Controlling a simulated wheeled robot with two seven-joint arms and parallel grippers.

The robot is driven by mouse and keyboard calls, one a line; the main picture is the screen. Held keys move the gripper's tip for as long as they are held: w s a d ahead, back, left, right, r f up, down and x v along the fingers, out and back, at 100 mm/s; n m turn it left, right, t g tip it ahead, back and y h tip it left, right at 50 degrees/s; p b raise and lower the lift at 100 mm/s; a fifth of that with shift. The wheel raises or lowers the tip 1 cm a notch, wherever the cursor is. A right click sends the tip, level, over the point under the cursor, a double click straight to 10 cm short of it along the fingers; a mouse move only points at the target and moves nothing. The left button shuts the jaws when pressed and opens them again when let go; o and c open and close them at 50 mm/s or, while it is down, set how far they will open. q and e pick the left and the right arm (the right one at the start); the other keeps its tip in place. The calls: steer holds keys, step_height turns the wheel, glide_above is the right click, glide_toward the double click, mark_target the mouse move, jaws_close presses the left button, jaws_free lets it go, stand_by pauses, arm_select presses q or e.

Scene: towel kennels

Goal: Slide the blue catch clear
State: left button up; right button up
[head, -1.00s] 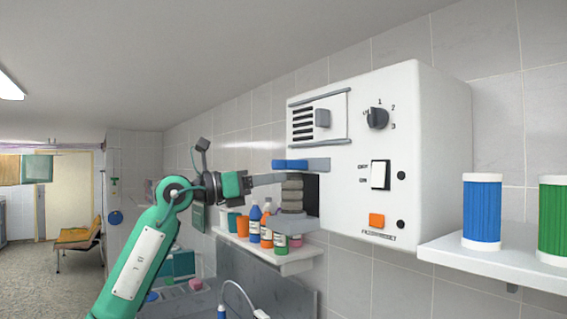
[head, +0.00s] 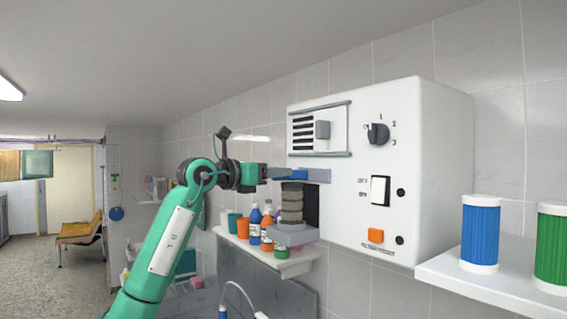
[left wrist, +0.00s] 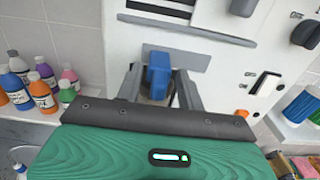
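The blue catch (head: 291,174) sits on a grey bar (head: 318,175) at the left side of the white wall box (head: 440,150). In the left wrist view the blue catch (left wrist: 159,75) stands between my left gripper's two fingers (left wrist: 159,82), with a gap showing on each side. My left gripper (head: 277,172) is open around it, reaching in from the left. In the head view the gripper hides part of the catch's left end. My right gripper is in neither view.
A grey ribbed stack (head: 292,204) stands on a grey ledge (head: 290,235) just below the catch. Several bottles, one of them blue (head: 255,217), stand on a shelf at the left. A blue canister (head: 480,232) stands on the right shelf (head: 490,279).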

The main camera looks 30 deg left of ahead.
mark_target(299, 173)
arm_select(q)
steer(key=shift+p+x, duration=0.35)
steer(key=shift+x, duration=0.95)
jaws_close()
steer(key=d, duration=0.2)
steer(key=s+d+b, duration=0.1)
steer(key=d, duration=0.1)
steer(key=s+d, duration=0.1)
steer(key=shift+s+d+f+b, duration=0.1)
steer(key=shift+s+d+b, duration=0.1)
steer(key=shift+d+b, duration=0.2)
jaws_free()
steer(key=shift+s+d, duration=0.1)
steer(key=shift+d, duration=0.1)
steer(key=shift+a, duration=0.15)
